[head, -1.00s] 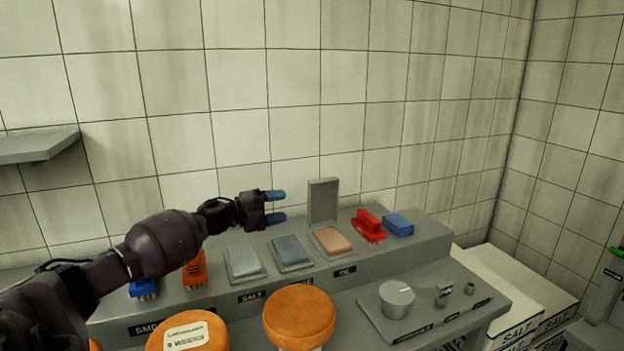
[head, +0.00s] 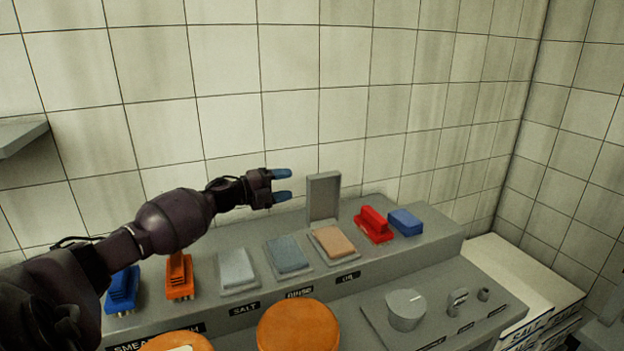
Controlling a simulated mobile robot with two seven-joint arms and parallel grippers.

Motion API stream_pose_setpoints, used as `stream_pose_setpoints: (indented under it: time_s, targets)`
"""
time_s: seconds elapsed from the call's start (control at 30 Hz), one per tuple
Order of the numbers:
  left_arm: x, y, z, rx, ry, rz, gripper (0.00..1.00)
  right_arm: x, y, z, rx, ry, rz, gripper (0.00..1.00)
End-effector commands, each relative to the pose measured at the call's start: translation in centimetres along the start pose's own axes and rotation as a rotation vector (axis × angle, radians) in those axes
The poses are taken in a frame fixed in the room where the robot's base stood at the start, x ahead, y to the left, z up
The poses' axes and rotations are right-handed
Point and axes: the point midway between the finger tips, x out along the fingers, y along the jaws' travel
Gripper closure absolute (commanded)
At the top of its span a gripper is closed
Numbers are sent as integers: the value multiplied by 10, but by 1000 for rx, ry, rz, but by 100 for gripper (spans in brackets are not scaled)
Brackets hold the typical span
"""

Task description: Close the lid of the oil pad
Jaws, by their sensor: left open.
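The oil pad (head: 333,243) is a tan pad in a grey tray, above the label reading OIL. Its grey lid (head: 323,198) stands upright at the tray's back edge, so it is open. My left gripper (head: 283,186) is open and empty, with blue fingertips pointing right. In the picture it is just left of the lid, at about the height of its upper part. A small gap shows between the fingertips and the lid. My right gripper is not in view.
Left of the oil pad are a blue-grey pad (head: 287,254) and a light grey pad (head: 237,267), both uncovered. Red (head: 374,225) and blue (head: 406,222) brushes stand to the right. Orange cheese wheels (head: 299,327) are in front. A tiled wall rises behind.

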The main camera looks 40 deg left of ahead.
Motion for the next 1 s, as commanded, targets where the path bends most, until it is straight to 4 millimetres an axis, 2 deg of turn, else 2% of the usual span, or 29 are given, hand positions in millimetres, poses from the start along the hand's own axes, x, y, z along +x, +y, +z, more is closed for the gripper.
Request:
stream_pose_setpoints:
  time_s: [0.3,0.5,0.7,1.0]
  targets:
    - [49,-2,0,-2,1,-3,42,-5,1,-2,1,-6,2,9]
    - [71,-1,0,-2,0,-2,42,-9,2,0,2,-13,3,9]
    - [81,0,0,0,0,0,42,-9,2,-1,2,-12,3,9]
    - [82,0,0,-1,0,0,44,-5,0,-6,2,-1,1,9]
